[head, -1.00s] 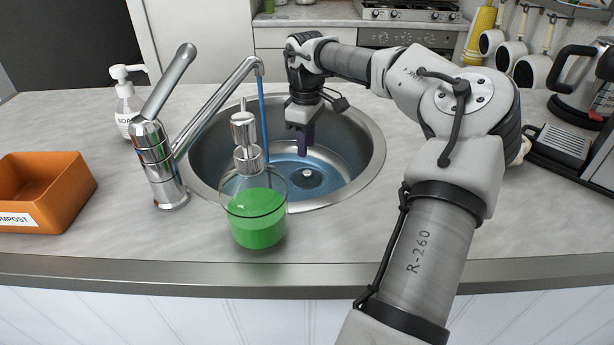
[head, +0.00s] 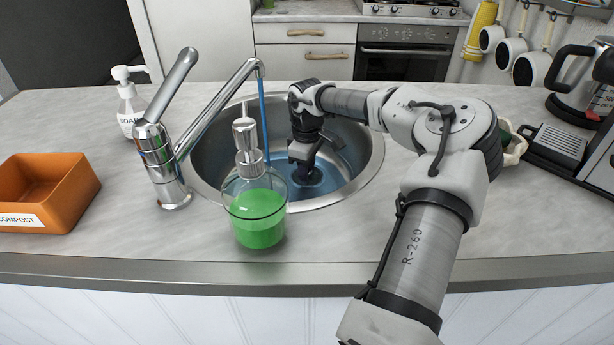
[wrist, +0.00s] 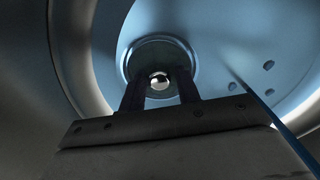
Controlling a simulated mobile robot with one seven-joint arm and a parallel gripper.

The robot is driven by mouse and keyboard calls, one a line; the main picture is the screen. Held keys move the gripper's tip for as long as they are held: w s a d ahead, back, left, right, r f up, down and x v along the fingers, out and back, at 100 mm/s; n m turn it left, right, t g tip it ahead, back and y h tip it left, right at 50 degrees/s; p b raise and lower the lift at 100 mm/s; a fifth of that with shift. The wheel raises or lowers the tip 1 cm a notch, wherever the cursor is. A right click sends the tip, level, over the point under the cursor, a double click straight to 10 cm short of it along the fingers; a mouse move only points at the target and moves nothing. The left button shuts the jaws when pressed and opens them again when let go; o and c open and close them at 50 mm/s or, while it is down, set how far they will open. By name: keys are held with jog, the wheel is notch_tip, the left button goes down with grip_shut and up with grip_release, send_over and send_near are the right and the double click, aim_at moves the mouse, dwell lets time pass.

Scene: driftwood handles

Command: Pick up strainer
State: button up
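The strainer (wrist: 159,81) sits in the drain at the bottom of the round metal sink (head: 368,172). In the wrist view it is a dark round piece with a shiny central knob. My gripper (wrist: 160,74) is down in the sink, pointing at the drain. Its two dark fingers are apart, one on each side of the knob, with a gap between them. I cannot tell whether they touch the knob. In the head view my gripper (head: 304,174) covers most of the strainer.
A blue stream (head: 265,120) runs from the chrome faucet (head: 160,165) into the sink. A green soap dispenser (head: 257,215) stands at the sink's front rim. A white soap bottle (head: 131,108) and an orange compost bin (head: 45,190) stand left.

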grip_shut()
jog(key=shift+r, duration=0.2)
notch_tip(320, 180, up, 20)
jog(key=b, duration=0.1)
jog(key=shift+f, duration=0.2)
dwell(1.2)
